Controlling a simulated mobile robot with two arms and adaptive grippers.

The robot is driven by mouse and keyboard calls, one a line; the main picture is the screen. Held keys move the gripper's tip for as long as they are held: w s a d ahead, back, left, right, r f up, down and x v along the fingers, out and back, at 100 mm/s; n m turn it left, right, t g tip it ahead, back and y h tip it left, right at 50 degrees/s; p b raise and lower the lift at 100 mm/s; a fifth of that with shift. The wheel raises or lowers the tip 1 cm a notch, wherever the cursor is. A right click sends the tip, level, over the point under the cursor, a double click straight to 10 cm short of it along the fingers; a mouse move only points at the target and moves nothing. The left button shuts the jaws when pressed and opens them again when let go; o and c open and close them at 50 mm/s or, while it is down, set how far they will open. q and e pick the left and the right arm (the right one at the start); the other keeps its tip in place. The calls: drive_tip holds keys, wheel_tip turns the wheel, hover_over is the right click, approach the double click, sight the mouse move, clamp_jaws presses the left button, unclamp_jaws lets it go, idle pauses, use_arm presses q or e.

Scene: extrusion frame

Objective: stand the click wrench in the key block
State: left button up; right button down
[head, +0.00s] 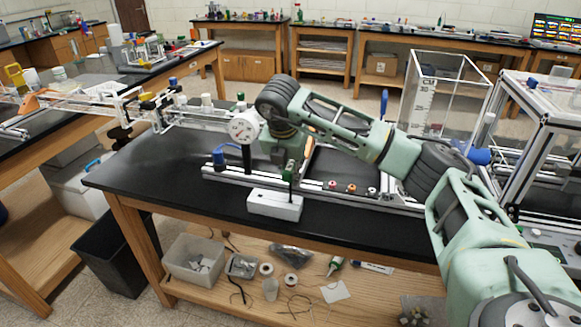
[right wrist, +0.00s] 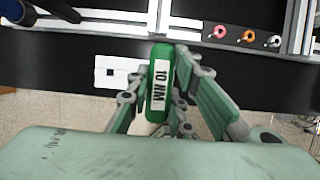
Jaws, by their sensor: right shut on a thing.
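The click wrench (head: 290,173) has a green handle and hangs roughly upright from my right gripper (head: 289,163). In the right wrist view its handle (right wrist: 159,80), labelled "10 NM", sits between the shut fingers (right wrist: 160,105). The key block (head: 272,207) is a white block near the front edge of the black bench. My left gripper is out of view.
Behind the block runs a pale extrusion rail (head: 230,174) with red, orange and white rings (head: 351,188) at the right. A dial gauge (head: 243,128) and a blue-handled part (head: 219,155) stand close behind-left. The bench front-left is clear (head: 150,177).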

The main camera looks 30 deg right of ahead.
drive_tip(key=b, duration=0.3)
hover_over(290, 196)
drive_tip(key=shift+w+d+f, duration=0.1)
drive_tip(key=shift+f, duration=0.95)
drive_tip(key=shift+w+d+f, duration=0.1)
drive_tip(key=shift+f, duration=0.95)
drive_tip(key=c, duration=1.5)
unclamp_jaws()
drive_tip(key=shift+r, duration=0.1)
